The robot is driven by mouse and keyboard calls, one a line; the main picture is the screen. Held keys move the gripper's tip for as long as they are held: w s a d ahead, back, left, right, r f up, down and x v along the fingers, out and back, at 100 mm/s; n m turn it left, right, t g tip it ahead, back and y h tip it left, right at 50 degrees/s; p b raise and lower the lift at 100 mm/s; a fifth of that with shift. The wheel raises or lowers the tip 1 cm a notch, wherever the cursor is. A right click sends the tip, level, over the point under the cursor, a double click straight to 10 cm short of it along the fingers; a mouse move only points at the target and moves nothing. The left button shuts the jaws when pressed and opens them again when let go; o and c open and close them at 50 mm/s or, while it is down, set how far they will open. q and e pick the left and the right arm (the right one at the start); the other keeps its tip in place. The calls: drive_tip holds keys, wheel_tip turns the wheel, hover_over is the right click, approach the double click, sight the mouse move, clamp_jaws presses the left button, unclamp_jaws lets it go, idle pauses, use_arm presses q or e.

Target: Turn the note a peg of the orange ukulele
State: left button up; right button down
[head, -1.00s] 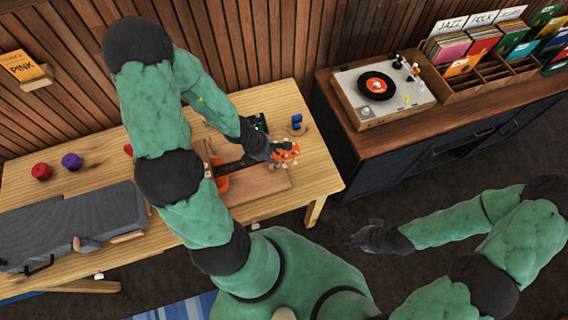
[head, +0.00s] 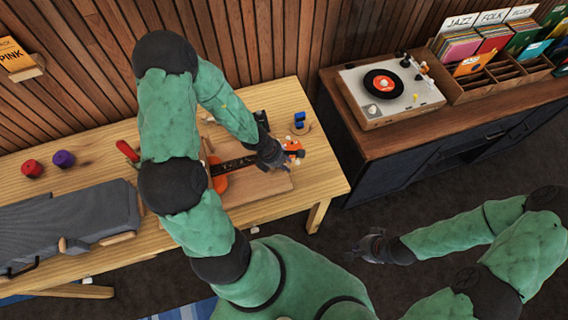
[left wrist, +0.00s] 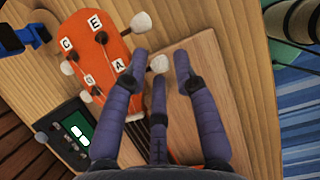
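The orange ukulele's headstock (left wrist: 95,50) shows in the left wrist view with labels C, E, G and A and white pegs. In the head view its headstock (head: 293,147) is partly hidden by my left gripper (head: 283,163). The note A peg (left wrist: 158,63), a white knob beside the A label, lies between the spread fingertips of my left gripper (left wrist: 161,58). The gripper is open, with a visible gap on the knob's right; contact on its left is unclear. My right gripper (head: 366,246) is open and empty, away from the table over the floor.
The ukulele rests on a wooden board (head: 262,186) on the table. A tuner with a green screen (left wrist: 78,133) and a blue object (head: 299,120) are close to the headstock. A grey case (head: 70,225) lies left; a turntable (head: 390,90) stands on the cabinet.

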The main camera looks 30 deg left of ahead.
use_arm(q)
clamp_jaws()
drive_tip(key=shift+d+r, duration=0.1)
idle(0.3)
drive_tip(key=shift+w+d+r+g+y+p, duration=0.1)
drive_tip(key=shift+g+y+p, duration=0.4)
drive_tip(key=shift+g, duration=0.1)
drive_tip(key=g+p, duration=0.1)
drive_tip(key=p, duration=0.1)
drive_tip(key=g+y+p, duration=0.1)
drive_tip(key=p, duration=0.1)
drive_tip(key=y+p, duration=0.1)
drive_tip(key=p, duration=0.2)
drive_tip(key=shift+w+d+r+g, duration=0.1)
drive_tip(key=shift+w+d+g, duration=0.15)
drive_tip(key=shift+g, duration=0.15)
drive_tip(key=shift+w+f+g+y+p, duration=0.15)
drive_tip(key=shift+g+y+p, duration=0.3)
drive_tip(key=shift+p, duration=0.7)
drive_tip(key=shift+f, duration=0.1)
unclamp_jaws()
